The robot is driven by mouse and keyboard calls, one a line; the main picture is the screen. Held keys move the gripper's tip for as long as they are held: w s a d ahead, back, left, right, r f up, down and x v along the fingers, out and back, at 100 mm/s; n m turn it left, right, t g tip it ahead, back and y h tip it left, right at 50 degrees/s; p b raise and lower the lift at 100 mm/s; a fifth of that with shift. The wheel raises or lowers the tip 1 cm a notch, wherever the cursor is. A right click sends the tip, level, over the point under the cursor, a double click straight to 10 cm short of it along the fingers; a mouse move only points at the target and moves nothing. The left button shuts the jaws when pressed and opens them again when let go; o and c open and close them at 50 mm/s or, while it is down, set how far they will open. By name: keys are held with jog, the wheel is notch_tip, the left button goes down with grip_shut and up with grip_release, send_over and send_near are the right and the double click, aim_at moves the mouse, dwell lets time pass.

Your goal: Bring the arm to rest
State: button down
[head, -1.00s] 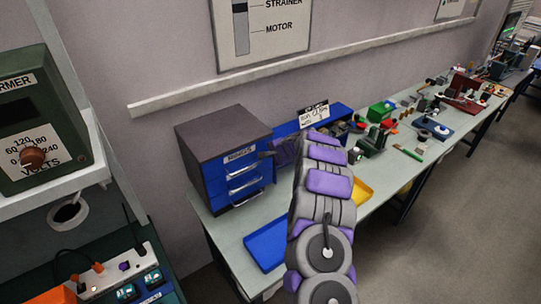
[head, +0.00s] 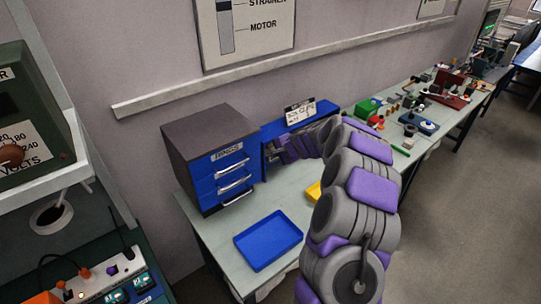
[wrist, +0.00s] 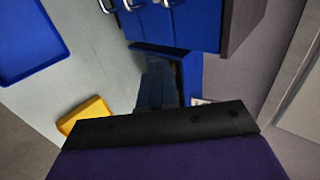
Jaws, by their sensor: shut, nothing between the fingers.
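My arm (head: 355,210), grey with purple pads, rises from the lower right of the head view and bends over to the left above the workbench (head: 215,235). My gripper (head: 280,152) is at its far end, right of the blue drawer cabinet (head: 215,160) and in front of a blue bin unit (head: 300,118). The fingertips are small and partly hidden there. In the wrist view my gripper (wrist: 160,125) shows as a black edge over a purple body, shut and empty.
A blue tray (head: 268,241) lies at the bench's near end. A yellow tray (head: 313,192) is partly behind my arm; it also shows in the wrist view (wrist: 85,113). Tools and parts crowd the far bench. A transformer (head: 30,130) is at left; open floor is at right.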

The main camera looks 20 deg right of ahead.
jog(key=shift+s+d+r, duration=0.15)
jog(key=shift+s+r, duration=0.1)
jog(key=shift+s, duration=0.05)
jog(key=s+a+r+n+g+y+b, duration=0.1)
jog(key=s+a+r+n+b, duration=0.1)
jog(key=s+a, duration=0.3)
jog(key=s+a+r+n+g+y+b, duration=0.1)
jog(key=s+a+r+n+b, duration=0.1)
jog(key=a, duration=0.5)
jog(key=s+a+n+g+b, duration=0.4)
jog(key=s+a, duration=0.6)
jog(key=s, duration=0.5)
jog(key=s+d+f+n+g+h+b, duration=0.1)
jog(key=s+d+f+n+b, duration=0.1)
jog(key=s, duration=0.9)
jog(key=s+d+f+n+g+h+b, duration=0.2)
jog(key=s+f, duration=0.2)
jog(key=s, duration=0.7)
jog(key=s+d+f+n+g+h+b, duration=0.1)
jog(key=s+d+f+n+h+b, duration=0.1)
jog(key=s, duration=0.9)
jog(key=shift+f+g+b, duration=0.4)
jog(key=shift+f+b, duration=0.1)
jog(key=shift+d, duration=0.1)
